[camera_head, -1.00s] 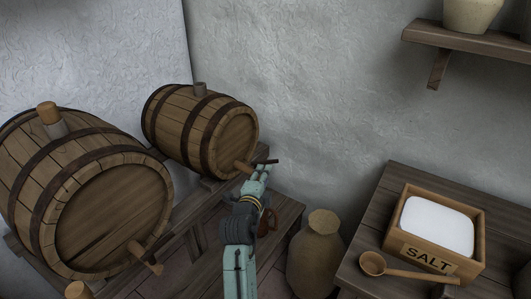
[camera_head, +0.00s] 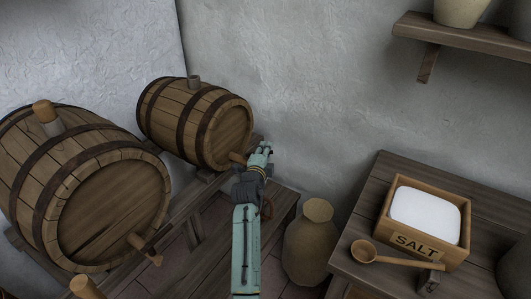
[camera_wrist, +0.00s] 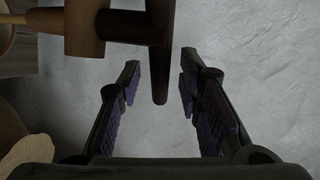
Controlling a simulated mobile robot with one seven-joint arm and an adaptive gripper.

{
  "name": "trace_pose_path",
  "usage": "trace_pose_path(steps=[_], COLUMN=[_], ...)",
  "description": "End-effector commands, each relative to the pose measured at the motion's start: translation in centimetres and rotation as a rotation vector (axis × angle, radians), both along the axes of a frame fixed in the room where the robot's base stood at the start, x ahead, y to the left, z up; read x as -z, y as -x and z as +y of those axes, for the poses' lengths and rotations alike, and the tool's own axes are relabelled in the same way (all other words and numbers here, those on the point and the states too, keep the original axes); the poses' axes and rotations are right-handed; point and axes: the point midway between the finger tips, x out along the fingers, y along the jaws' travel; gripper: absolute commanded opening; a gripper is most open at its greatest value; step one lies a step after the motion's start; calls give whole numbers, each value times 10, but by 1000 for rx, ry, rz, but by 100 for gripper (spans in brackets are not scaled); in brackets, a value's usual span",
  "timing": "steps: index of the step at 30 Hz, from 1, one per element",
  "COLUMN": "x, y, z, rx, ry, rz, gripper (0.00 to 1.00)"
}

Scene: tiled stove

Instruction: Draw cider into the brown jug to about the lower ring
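The smaller barrel (camera_head: 232,135) lies on a wooden stand against the wall, its tap (camera_head: 237,158) at the lower front. My gripper (camera_head: 262,147) is at this tap. In the wrist view, my gripper (camera_wrist: 160,62) is open, with the dark tap handle (camera_wrist: 160,75) between its fingers; gaps show on both sides.
A larger barrel (camera_head: 115,215) with its own tap (camera_head: 140,245) stands at the left. A sack-like tan vessel (camera_head: 310,245) is on the right, beside a table (camera_head: 375,205) bearing a salt box (camera_head: 425,240) and wooden spoon (camera_head: 385,256). A shelf (camera_head: 470,40) hangs upper right.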

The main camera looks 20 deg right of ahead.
Motion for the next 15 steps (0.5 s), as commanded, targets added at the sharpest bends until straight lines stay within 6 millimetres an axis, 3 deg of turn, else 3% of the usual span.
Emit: trace_pose_path(steps=[3, 15], x=[0, 0], y=[0, 0], z=[0, 0], rx=[0, 0], ry=[0, 0], rz=[0, 0], gripper=[32, 6])
